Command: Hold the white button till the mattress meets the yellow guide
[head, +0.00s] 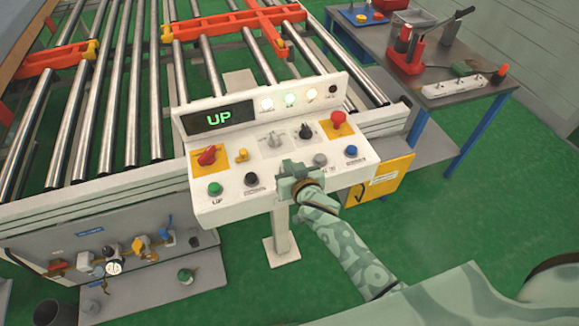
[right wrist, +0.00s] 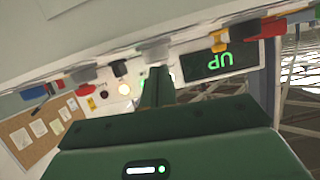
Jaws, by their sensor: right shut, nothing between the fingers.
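The control panel (head: 225,150) has a display (head: 219,117) reading UP in green. My right gripper (head: 290,172) is shut and empty at the panel's front row, between a black button (head: 251,179) and a grey button (head: 320,160). It covers the spot between them in the head view. In the right wrist view, the closed fingertips (right wrist: 157,85) are right at a pale button (right wrist: 152,50), seemingly the white one; contact and pressing cannot be told. A grey slab with a tan side (head: 22,28), possibly the mattress, shows at the top left. The yellow guide cannot be told surely. My left gripper is out of view.
A roller conveyor (head: 128,100) with orange bars (head: 235,25) and yellow end blocks lies behind the panel. A green button (head: 215,188) and a blue button (head: 351,151) flank the front row. A side table (head: 440,60) with tools stands at the upper right. Green floor lies open around.

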